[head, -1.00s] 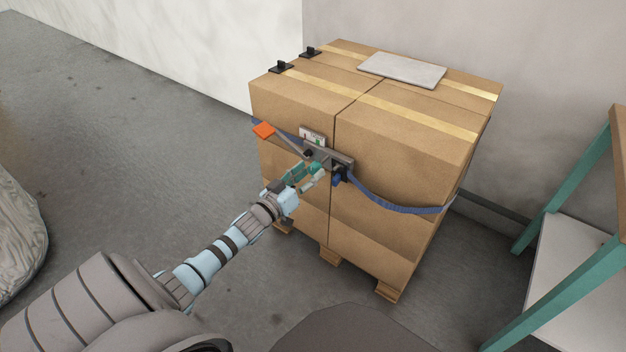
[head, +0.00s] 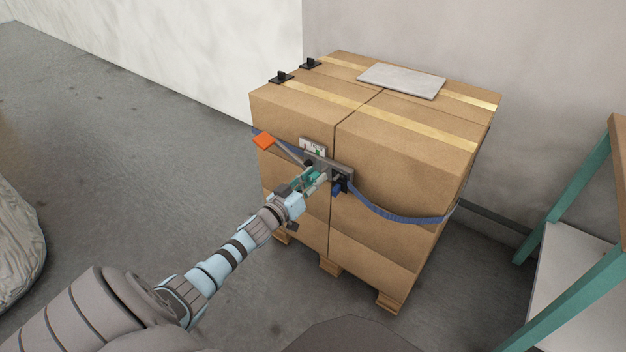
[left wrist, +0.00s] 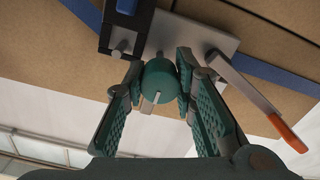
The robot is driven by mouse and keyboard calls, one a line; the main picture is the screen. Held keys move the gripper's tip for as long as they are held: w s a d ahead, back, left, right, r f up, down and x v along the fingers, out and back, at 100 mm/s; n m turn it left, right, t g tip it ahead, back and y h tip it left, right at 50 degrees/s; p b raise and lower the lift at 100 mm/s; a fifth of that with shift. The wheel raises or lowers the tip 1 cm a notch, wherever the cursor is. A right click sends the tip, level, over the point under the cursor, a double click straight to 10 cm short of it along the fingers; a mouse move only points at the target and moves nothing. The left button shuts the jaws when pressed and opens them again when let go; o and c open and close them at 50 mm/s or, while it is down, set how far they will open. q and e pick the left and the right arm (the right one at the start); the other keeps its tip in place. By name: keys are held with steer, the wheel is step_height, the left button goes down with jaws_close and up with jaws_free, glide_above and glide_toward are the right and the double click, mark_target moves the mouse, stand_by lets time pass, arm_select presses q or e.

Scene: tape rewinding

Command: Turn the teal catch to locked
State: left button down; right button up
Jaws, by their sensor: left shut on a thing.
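The teal catch (head: 314,178) is a round knob on a grey ratchet plate (head: 335,168) on the front of the boxes. In the left wrist view the knob (left wrist: 159,80) shows a pale line across its face, running near vertical in that picture. My left gripper (head: 312,181) is shut on the catch, with one finger on each side of it, as the left wrist view (left wrist: 160,88) also shows. In the head view the fingers hide part of the knob. My right gripper is not in view.
A lever with an orange grip (head: 264,141) sticks out left of the plate, below a small label (head: 312,147). A blue strap (head: 390,216) hangs slack to the right. Stacked cartons (head: 400,150) stand on a pallet. A teal-legged table (head: 570,185) is at the right.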

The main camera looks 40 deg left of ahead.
arm_select(q)
steer(key=shift+m, duration=0.3)
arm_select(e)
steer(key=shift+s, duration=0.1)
arm_select(q)
steer(key=shift+m, duration=0.9)
steer(key=m, duration=0.2)
steer(key=shift+m+p, duration=0.3)
steer(key=shift+m, duration=0.1)
steer(key=m, duration=0.2)
steer(key=shift+m, duration=1.3)
steer(key=m, duration=0.3)
steer(key=shift+f, duration=0.1)
steer(key=shift+m+b, duration=0.45)
steer(key=shift+m, duration=0.65)
steer(key=shift+m+b, duration=0.3)
steer(key=shift+m, duration=1.2)
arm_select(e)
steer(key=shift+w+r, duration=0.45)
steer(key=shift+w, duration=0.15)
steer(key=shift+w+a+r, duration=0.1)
